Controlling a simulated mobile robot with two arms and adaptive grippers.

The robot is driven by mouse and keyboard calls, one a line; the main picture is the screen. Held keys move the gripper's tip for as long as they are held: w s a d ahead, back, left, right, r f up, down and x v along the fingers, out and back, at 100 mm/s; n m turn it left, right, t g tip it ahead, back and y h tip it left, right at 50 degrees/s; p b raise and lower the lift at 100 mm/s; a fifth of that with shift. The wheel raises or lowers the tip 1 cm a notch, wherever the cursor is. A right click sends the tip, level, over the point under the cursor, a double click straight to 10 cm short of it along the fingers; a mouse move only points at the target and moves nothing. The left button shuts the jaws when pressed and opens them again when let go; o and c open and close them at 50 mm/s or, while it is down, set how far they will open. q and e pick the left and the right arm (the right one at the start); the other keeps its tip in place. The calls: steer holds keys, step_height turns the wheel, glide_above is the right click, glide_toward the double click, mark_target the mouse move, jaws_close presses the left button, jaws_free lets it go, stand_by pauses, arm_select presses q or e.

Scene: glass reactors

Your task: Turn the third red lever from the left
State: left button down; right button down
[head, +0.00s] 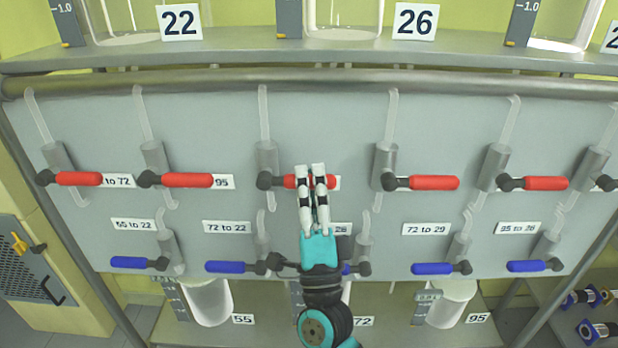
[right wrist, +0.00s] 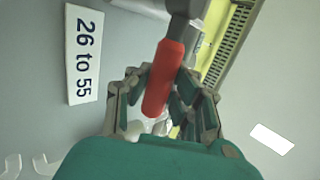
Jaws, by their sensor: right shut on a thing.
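The third red lever (head: 289,181) from the left sticks out level to the right of its dark pivot (head: 265,181) on the grey panel. My right gripper (head: 311,171) is over the lever's handle in the head view and covers its middle. In the right wrist view, the red handle (right wrist: 164,78) runs between the two fingers of the right gripper (right wrist: 160,105), which is shut on it. A white label reading "26 to 55" (right wrist: 84,55) is beside it. My left gripper is in neither view.
Other red levers flank it, the nearest being the second (head: 187,180) and fourth (head: 434,183), both level. A row of blue levers (head: 232,267) lies below, one partly hidden by my right arm. A metal rail (head: 450,84) runs above the panel, under the shelf with glass vessels.

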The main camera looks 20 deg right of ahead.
steer(key=shift+f, duration=0.3)
steer(key=c, duration=1.2)
jaws_free()
steer(key=shift+r, duration=0.1)
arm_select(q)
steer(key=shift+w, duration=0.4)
arm_select(e)
steer(key=shift+o, duration=0.5)
steer(key=v, duration=1.2)
